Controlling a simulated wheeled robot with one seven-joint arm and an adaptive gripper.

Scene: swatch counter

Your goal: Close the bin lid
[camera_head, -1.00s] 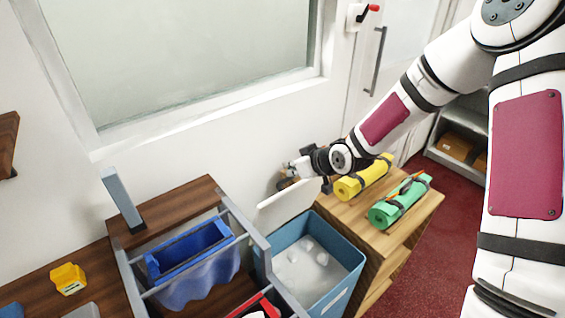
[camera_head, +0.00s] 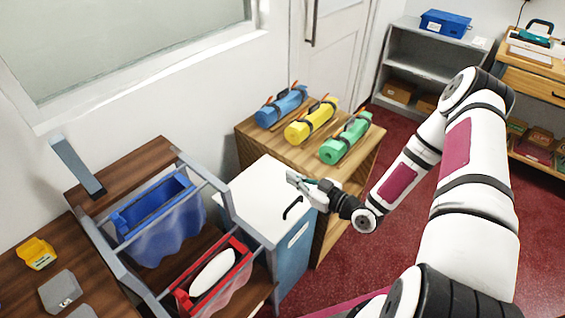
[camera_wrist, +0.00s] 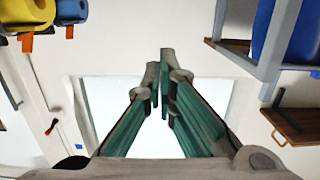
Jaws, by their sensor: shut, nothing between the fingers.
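The blue bin (camera_head: 291,258) stands between the grey rack and the wooden stand. Its white lid (camera_head: 258,192) lies flat over the opening and hides the inside. A black handle (camera_head: 292,208) shows near the lid's right front edge. My gripper (camera_head: 292,178) is at the lid's right part, just above or touching it; I cannot tell which. In the wrist view, the two fingers of my gripper (camera_wrist: 165,75) come together at the tips with nothing between them.
Blue (camera_head: 282,106), yellow (camera_head: 312,122) and green (camera_head: 346,138) rolls lie on the wooden stand (camera_head: 249,131). The grey rack (camera_head: 114,262) at left holds a blue bag (camera_head: 165,230) and a red-rimmed bag (camera_head: 212,275). Red floor (camera_head: 400,250) is open at right.

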